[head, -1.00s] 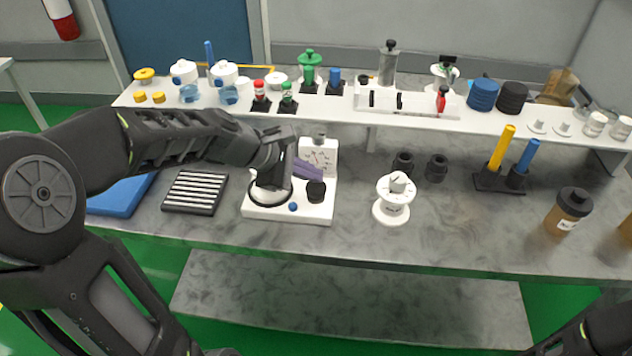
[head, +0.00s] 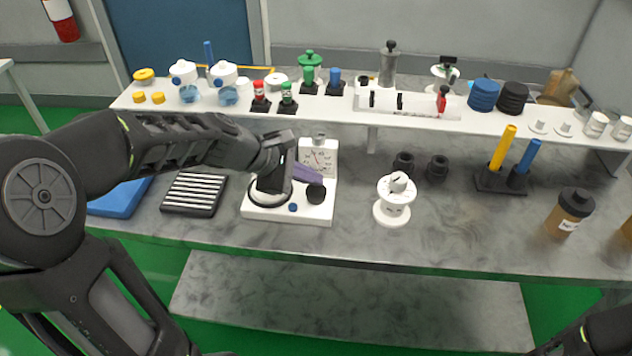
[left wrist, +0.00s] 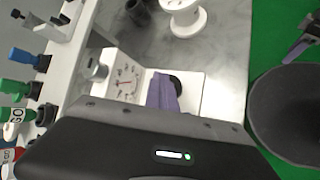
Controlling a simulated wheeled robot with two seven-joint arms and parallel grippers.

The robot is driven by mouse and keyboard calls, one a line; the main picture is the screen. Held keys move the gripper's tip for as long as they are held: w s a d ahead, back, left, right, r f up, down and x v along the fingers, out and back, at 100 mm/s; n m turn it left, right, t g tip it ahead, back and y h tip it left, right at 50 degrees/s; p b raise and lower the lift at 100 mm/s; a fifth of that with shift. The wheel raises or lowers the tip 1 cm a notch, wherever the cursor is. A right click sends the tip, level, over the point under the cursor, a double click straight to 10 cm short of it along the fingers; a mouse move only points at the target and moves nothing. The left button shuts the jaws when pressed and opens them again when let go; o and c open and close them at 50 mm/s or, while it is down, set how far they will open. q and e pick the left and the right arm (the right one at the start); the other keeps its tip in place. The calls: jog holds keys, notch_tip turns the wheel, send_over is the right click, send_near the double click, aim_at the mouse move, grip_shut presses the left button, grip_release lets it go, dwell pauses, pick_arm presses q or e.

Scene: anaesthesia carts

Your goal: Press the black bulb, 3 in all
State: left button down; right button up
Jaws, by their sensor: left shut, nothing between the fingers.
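The black bulb (head: 316,194) stands on the right front of a white device base (head: 305,214). The device has an upright gauge panel (head: 319,158) with a dial and a red needle, which also shows in the left wrist view (left wrist: 126,81). My left gripper (head: 318,179) has purple fingers, shut and empty, with their tips at the bulb's top edge. In the left wrist view the bulb (left wrist: 177,82) is partly hidden behind the purple fingers (left wrist: 163,92). I cannot tell whether they touch it.
A small blue knob (head: 293,207) and a dark hose loop lie on the base. A slatted black tray (head: 194,193) is to the left, a white spool-shaped dial (head: 394,200) to the right. A loaded white shelf (head: 370,118) runs behind. The bench front at centre right is clear.

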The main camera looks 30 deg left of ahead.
aim_at(312, 187)
pick_arm(q)
jog(key=shift+r+p, duration=1.15)
jog(key=shift+r, duration=0.05)
notch_tip(312, 187, up, 5)
jog(key=p, duration=0.4)
jog(key=shift+p, duration=0.35)
